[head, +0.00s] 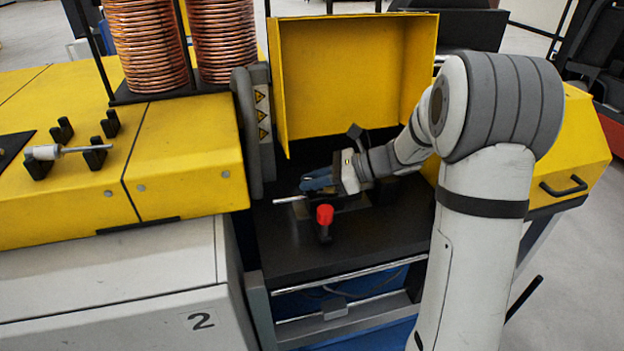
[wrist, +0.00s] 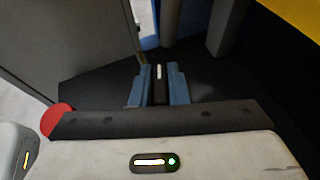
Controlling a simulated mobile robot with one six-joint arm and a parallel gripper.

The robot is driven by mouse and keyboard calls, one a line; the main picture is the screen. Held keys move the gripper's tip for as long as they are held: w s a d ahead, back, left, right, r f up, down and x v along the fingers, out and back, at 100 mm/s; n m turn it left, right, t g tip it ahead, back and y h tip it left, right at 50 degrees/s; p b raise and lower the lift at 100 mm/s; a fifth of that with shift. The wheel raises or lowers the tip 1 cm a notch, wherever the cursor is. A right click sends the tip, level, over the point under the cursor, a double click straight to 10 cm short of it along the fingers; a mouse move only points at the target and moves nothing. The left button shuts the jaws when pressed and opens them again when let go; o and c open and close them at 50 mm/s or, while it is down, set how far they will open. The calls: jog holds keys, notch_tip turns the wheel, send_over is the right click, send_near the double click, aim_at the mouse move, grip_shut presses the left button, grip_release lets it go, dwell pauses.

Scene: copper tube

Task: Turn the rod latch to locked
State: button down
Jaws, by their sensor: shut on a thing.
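My gripper (head: 316,182), with blue fingers, is over the black worktop in front of the raised yellow cover. In the wrist view my gripper (wrist: 158,88) is shut on a narrow dark piece with a pale strip, which appears to be part of the rod latch (wrist: 159,73). In the head view the fingers and wrist hide most of this piece. A pale metal rod end (head: 290,199) sticks out to the left, just below the fingers. The red knob also shows in the wrist view (wrist: 55,119).
The raised yellow cover (head: 345,75) stands behind the gripper. A grey upright plate (head: 255,130) with warning signs bounds the left side. Copper coils (head: 145,45) stand at the back left. The front of the black worktop (head: 370,240) is clear.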

jog(key=shift+r+n+g+p, duration=0.3)
jog(key=shift+n+g+p, duration=0.6)
jog(key=shift+g, duration=0.2)
jog(key=shift+f+n+g+p, duration=0.2)
jog(key=shift+n+g+p, duration=0.6)
jog(key=shift+n+g, duration=0.5)
jog(key=c, duration=1.4)
grip_release()
notch_tip(320, 180, up, 10)
